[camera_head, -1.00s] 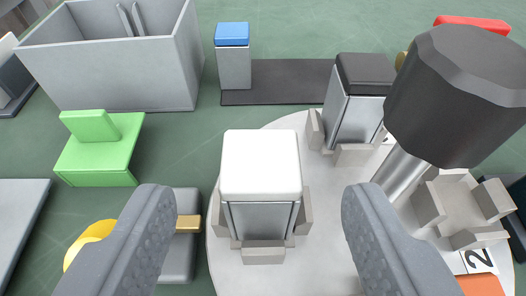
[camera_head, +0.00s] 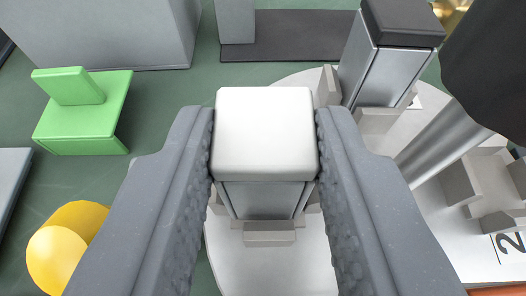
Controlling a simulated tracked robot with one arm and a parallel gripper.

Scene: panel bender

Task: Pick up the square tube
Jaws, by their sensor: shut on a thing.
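The square tube (camera_head: 262,200) is grey metal with a white cap (camera_head: 264,133) on top. It stands upright in a holder of small grey blocks (camera_head: 269,234) on the round light-grey plate (camera_head: 270,270). My gripper (camera_head: 265,140) is shut on it, with one textured finger against each side of the white cap. The fingers hide part of the tube's sides and of the holder. A second square tube with a black cap (camera_head: 404,22) stands in its own holder behind and to the right.
A thick post with a dark head (camera_head: 480,75) rises close on the right. An empty holder (camera_head: 490,190) sits beside it. A grey bin (camera_head: 100,30) is at the back left, with a green block (camera_head: 84,115) and a yellow round part (camera_head: 62,250) on the left.

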